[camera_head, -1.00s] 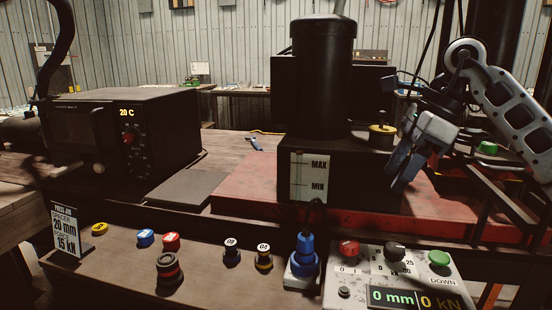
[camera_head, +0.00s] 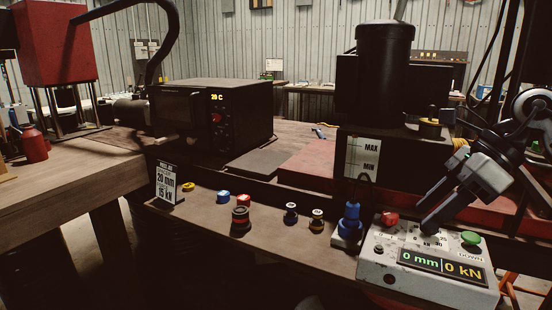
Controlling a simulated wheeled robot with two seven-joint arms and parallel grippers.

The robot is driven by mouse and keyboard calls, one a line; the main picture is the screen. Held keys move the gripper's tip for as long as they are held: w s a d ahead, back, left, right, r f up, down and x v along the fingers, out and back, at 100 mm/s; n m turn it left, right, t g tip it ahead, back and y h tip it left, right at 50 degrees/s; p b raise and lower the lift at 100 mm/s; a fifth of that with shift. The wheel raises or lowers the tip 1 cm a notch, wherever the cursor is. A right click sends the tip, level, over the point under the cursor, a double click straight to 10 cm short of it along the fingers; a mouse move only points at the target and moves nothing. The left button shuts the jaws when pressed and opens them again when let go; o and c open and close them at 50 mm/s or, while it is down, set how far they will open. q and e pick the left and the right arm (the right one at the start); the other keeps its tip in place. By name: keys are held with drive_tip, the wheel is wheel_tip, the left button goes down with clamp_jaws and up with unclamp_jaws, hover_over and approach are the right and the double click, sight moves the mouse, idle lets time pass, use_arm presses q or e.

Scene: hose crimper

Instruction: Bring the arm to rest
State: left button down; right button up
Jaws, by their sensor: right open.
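My right gripper (camera_head: 432,224) reaches in from the right, its fingers pointing down and left. It is open, and its fingertips overlap the upper middle of the control box (camera_head: 378,266) in the picture. I cannot tell whether they touch it. The box has a red button (camera_head: 390,219), a green button (camera_head: 470,238) and a display (camera_head: 441,267) reading "0 mm" and "0 kN". My left gripper is out of view.
Left of the box stand a blue-topped fitting (camera_head: 350,221) and several small coloured pieces, with a sign (camera_head: 166,182). Behind are a black oven-like unit (camera_head: 211,118) reading 20 C and a black reservoir (camera_head: 383,68) with MAX/MIN marks.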

drive_tip(key=s+a+f+m+t+y, duration=0.1)
drive_tip(key=s+a+f+m+y, duration=0.15)
drive_tip(key=a+m+y, duration=0.55)
drive_tip(key=s+a+f+m+t+y, duration=0.1)
drive_tip(key=a+f+y, duration=0.3)
drive_tip(key=a, duration=0.7)
wheel_tip(320, 180, down, 8)
drive_tip(key=d+m+t+h, duration=0.3)
drive_tip(key=m+t+h, duration=0.4)
drive_tip(key=m+t, duration=1.1)
drive_tip(key=s+d+f+m+g+h, duration=0.1)
drive_tip(key=s+f+m+g+h, duration=0.3)
drive_tip(key=f+m, duration=0.5)
drive_tip(key=s+d+f+m+g+h, duration=0.1)
drive_tip(key=s+f+m+g+h, duration=0.3)
drive_tip(key=s+f+m, duration=0.5)
wheel_tip(320, 180, down, 3)
drive_tip(key=m+g, duration=0.1)
drive_tip(key=g, duration=0.1)
drive_tip(key=shift+s+d+g+h, duration=0.15)
drive_tip(key=shift+s+g+h, duration=0.15)
drive_tip(key=shift+g+h, duration=0.1)
